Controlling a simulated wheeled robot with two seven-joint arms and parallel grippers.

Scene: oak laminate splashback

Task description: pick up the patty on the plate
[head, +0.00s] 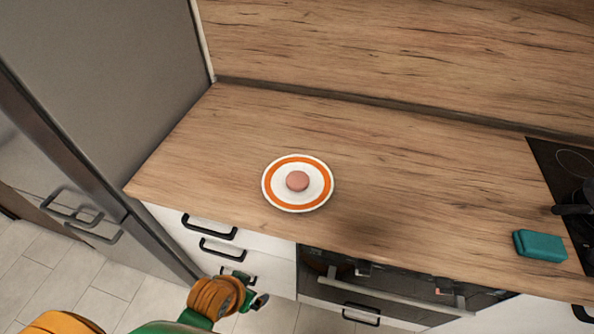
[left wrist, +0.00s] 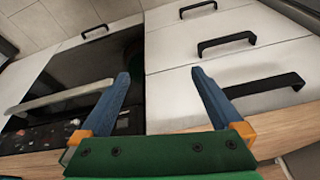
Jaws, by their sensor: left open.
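The patty (head: 297,181) is a small pinkish-brown disc. It lies flat in the middle of a white plate with an orange ring (head: 298,207), which rests on the wooden counter near its front edge. My left gripper (head: 260,300) is low in the head view, below and in front of the counter, apart from the plate. In the left wrist view its two blue fingers (left wrist: 168,92) are spread apart with nothing between them, facing the drawer fronts. The patty and plate are not in the left wrist view. My right gripper is not in view.
The wooden counter (head: 400,170) is clear around the plate. A teal sponge-like block (head: 540,245) and a black hob (head: 565,170) are at the right. A grey fridge (head: 100,90) stands at the left. Drawers with black handles (head: 209,226) and an oven (head: 400,285) are below the counter.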

